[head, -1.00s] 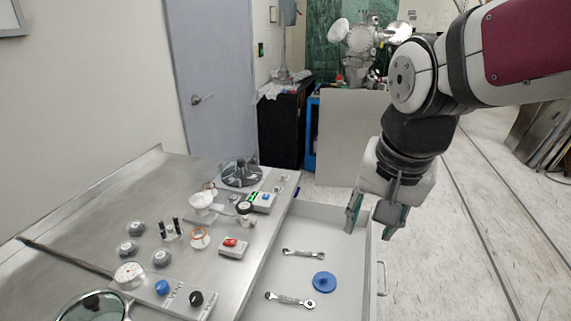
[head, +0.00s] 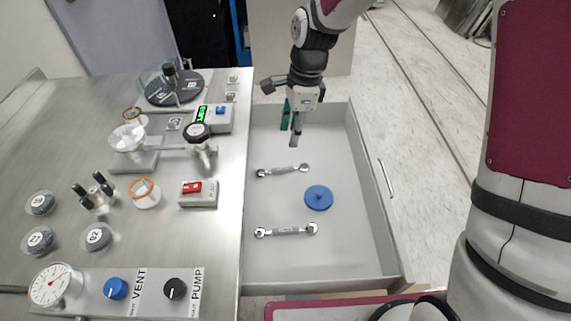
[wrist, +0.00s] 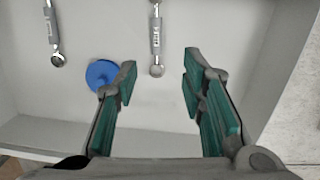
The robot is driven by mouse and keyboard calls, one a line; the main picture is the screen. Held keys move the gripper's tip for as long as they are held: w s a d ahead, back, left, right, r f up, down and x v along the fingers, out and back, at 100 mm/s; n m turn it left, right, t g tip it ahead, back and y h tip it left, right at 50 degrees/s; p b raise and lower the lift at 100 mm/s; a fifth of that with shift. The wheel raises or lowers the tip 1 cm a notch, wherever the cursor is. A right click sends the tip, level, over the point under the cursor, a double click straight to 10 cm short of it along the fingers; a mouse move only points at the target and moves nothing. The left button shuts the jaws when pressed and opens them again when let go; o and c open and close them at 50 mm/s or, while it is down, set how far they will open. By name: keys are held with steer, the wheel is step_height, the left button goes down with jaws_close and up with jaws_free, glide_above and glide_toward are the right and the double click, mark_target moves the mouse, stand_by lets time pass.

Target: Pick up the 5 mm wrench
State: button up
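Two metal wrenches lie flat in the open drawer; I cannot read their size labels, so I cannot tell which is the 5 mm one. The far wrench (head: 283,170) also shows in the middle of the wrist view (wrist: 156,35). The near wrench (head: 286,231) shows at the upper left of the wrist view (wrist: 53,32). My gripper (head: 291,130) hangs above the far end of the drawer, pointing down, beyond the far wrench. Its green-padded fingers are apart with nothing held between them (wrist: 161,65), and the far wrench's ring end appears between the fingertips.
A blue round lid (head: 318,198) lies in the drawer between the wrenches, toward the handle side; it shows beside the left finger in the wrist view (wrist: 101,75). Drawer walls (head: 372,190) surround them. The steel table (head: 90,150) holds gauges, knobs and vacuum parts.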

glide_above(283, 168)
steer(key=d, duration=0.1)
steer(key=f, duration=0.6)
steer(key=shift+w+d+f+b, duration=0.15)
steer(key=shift+w+f+b, duration=0.1)
steer(key=shift+f+b, duration=0.1)
steer(key=shift+s+a+f+b, duration=0.1)
steer(key=shift+a+f+b, duration=0.05)
steer(key=shift+f, duration=0.75)
steer(key=shift+s+a+f+b, duration=0.1)
steer(key=shift+a+f, duration=0.1)
steer(key=shift+f, duration=0.65)
steer(key=shift+s+a+f+b, duration=0.1)
steer(key=shift+a+f+b, duration=0.05)
steer(key=shift+f, duration=0.75)
jaws_close()
